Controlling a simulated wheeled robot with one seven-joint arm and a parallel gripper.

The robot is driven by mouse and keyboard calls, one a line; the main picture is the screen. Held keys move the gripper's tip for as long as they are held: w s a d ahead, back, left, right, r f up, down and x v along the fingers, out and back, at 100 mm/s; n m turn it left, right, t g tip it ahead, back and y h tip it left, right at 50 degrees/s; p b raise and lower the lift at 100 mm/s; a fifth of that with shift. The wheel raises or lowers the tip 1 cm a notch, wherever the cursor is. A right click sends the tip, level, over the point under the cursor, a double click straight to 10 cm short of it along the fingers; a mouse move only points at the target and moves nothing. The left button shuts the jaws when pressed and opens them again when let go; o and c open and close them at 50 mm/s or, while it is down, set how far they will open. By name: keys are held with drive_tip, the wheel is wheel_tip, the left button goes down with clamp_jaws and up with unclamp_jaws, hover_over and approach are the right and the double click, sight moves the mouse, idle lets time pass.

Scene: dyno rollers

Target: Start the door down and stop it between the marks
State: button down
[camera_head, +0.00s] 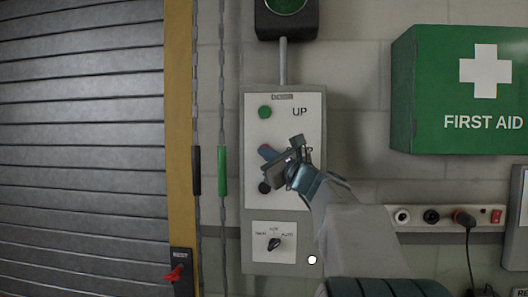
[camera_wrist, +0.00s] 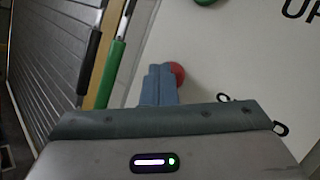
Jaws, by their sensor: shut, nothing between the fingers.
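The grey control box (camera_head: 252,232) on the wall has a white panel with a green button (camera_head: 265,112) beside the word UP. My gripper (camera_head: 268,153) is shut and empty in front of the panel, below the green button. In the wrist view its blue-grey fingers (camera_wrist: 158,85) partly cover a red button (camera_wrist: 178,74); I cannot tell whether they touch it. A dark button (camera_head: 264,187) shows below the gripper in the head view. The grey slatted roller door (camera_head: 80,150) fills the left side. Its bottom edge and any marks are not visible.
A rotary switch (camera_head: 274,244) is low on the box. Two hanging chains with a black grip (camera_head: 197,170) and a green grip (camera_head: 222,170) run beside the yellow door frame (camera_head: 180,120). A first aid box (camera_head: 402,95) and a socket strip (camera_head: 480,229) are to the right.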

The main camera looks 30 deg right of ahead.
drive_tip(key=shift+s+f, duration=0.1)
drive_tip(key=shift+s+a+b, duration=0.4)
drive_tip(key=shift+s+b, duration=0.1)
drive_tip(key=shift+s, duration=0.05)
drive_tip(key=s+a+b, duration=0.1)
drive_tip(key=s, duration=0.1)
drive_tip(key=s+a+b, duration=0.1)
drive_tip(key=s, duration=0.1)
drive_tip(key=shift+a, duration=0.4)
idle(0.4)
